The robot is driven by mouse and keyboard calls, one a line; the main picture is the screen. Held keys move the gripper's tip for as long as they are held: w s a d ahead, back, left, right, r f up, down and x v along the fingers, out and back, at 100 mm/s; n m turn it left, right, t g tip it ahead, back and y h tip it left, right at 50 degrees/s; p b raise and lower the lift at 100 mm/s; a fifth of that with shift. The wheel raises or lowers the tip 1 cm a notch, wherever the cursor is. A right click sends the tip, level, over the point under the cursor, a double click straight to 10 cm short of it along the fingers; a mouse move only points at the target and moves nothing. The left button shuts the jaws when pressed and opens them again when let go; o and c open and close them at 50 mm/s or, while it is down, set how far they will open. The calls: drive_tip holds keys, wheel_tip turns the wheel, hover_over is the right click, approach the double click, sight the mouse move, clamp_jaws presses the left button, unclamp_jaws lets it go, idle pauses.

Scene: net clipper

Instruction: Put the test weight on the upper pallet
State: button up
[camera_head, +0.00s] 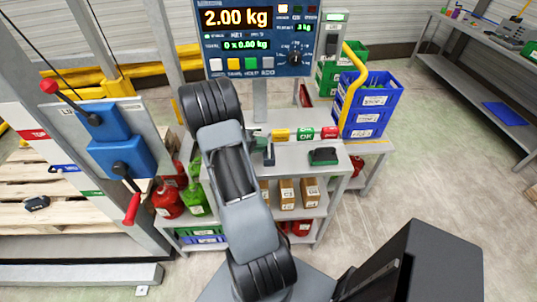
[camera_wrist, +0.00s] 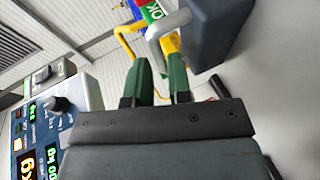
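A dark grey block with a bent silver handle, which looks like the test weight (camera_wrist: 213,32), is at the upper right of the wrist view. In the head view it seems to be the small dark block (camera_head: 269,157) on the bench below the scale display. My gripper (camera_wrist: 160,66) has green fingers that are apart, with the handle close by and partly between their tips; contact is unclear. In the head view my gripper (camera_head: 259,145) is small and partly hidden by my arm. Wooden pallet slats (camera_head: 30,163) lie at the left; which pallet level they are is unclear.
The scale display (camera_head: 262,28) reads 2.00 kg. A post with blue blocks (camera_head: 118,148) and red-knobbed levers stands before the pallets. Blue crates (camera_head: 368,100) and a yellow rail (camera_head: 352,75) are right of the bench (camera_head: 290,160). A dark object (camera_head: 36,203) lies on the slats.

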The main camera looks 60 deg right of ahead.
sight(273, 150)
drive_tip(key=shift+p+x, duration=0.4)
drive_tip(key=shift+x, duration=2.15)
drive_tip(key=shift+s+a, duration=0.1)
drive_tip(key=shift+c, duration=0.5)
clamp_jaws()
drive_tip(key=shift+r, duration=0.1)
drive_tip(key=shift+r, duration=0.1)
